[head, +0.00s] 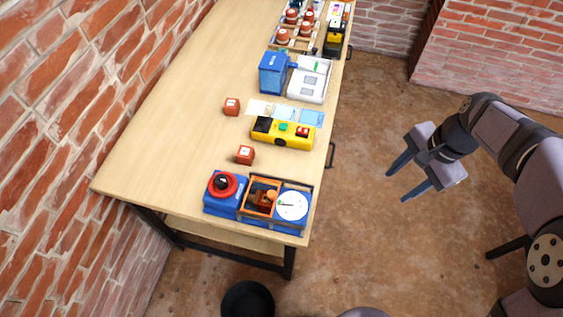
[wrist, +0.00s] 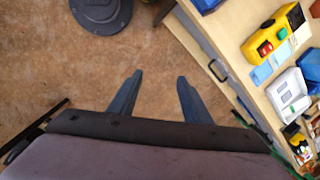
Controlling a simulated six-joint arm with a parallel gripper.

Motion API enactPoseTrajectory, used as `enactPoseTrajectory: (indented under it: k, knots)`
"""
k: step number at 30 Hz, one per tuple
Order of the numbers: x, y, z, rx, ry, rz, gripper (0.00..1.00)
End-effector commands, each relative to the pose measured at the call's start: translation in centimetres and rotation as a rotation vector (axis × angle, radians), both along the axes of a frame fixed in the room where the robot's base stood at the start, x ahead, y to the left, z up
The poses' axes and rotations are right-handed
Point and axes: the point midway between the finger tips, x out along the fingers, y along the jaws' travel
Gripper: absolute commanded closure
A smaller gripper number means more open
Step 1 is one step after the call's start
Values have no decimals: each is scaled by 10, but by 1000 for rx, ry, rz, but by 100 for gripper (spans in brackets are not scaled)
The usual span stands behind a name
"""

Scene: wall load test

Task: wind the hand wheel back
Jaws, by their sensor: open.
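The hand wheel (head: 222,184) is a red ring with a black centre. It sits on the left part of a blue device (head: 213,206) near the front end of the wooden table. The device also has an orange frame (head: 250,196) in its middle and a white round dial (head: 292,206) on its right. My gripper (head: 407,179) is open and empty, over the floor to the right of the table and well apart from the wheel. In the wrist view its two fingers (wrist: 153,92) point at bare floor; the hand wheel is not visible there.
On the wooden table (head: 170,120) stand a yellow device (head: 283,136), two small red blocks (head: 232,107) (head: 245,155), and a blue and white machine (head: 274,72). A brick wall (head: 60,130) runs along the left. Handles (head: 331,155) stick out from the table's right side. A black bin (head: 248,300) stands on the floor.

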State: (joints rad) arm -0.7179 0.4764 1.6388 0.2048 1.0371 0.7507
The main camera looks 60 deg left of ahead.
Motion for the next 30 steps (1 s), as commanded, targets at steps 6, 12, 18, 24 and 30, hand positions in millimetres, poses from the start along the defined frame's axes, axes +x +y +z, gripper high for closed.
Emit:
enactPoseTrajectory:
  k: [6,12,18,24,30]
  knots:
    - [-83,139,3,6,101,-2,56]
    - [-191,221,-1,-21,192,-4,56]
    - [-275,255,-5,-56,251,-3,56]
    - [-308,262,-6,-73,272,-4,56]
    - [-311,263,-9,-75,274,-4,56]
